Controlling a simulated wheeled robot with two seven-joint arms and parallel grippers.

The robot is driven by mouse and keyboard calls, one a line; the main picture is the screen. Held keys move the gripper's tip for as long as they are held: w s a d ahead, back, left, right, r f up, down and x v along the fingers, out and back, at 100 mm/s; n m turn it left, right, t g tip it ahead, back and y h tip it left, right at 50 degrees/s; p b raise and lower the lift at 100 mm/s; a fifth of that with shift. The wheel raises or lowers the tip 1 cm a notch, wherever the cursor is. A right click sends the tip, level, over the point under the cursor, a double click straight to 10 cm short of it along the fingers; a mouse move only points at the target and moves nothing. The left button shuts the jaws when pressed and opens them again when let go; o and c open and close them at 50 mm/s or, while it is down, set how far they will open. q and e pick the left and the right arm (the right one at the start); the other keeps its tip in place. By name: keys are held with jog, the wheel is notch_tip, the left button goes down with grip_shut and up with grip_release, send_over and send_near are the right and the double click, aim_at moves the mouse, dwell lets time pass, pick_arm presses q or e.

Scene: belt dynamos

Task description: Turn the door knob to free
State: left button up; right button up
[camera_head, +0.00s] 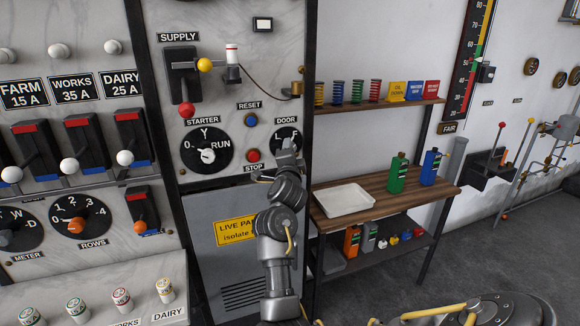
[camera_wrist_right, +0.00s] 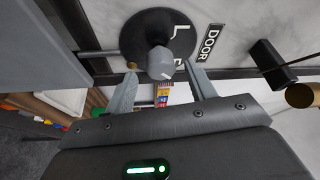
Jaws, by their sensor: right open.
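The door knob is a grey grip on a black round dial (camera_head: 278,134) under the DOOR label (camera_head: 287,120), on the marble panel. The letters L and F show on the dial. My right gripper (camera_head: 283,158) is in front of it and hides much of the knob. In the right wrist view the grey knob (camera_wrist_right: 160,62) is between the tips of the open fingers (camera_wrist_right: 161,72), near their ends. A pale mark shows on the knob, but which letter it points to I cannot tell. My left gripper is not in view.
The red stop button (camera_head: 254,155) and blue reset button (camera_head: 251,120) are just left of the knob. The starter dial (camera_head: 207,150) is further left. A wooden bench with a white tray (camera_head: 344,200) and bottles stands to the right.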

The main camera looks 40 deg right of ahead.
jog(key=b+v, duration=0.1)
jog(key=v, duration=0.5)
jog(key=shift+s+a, duration=0.3)
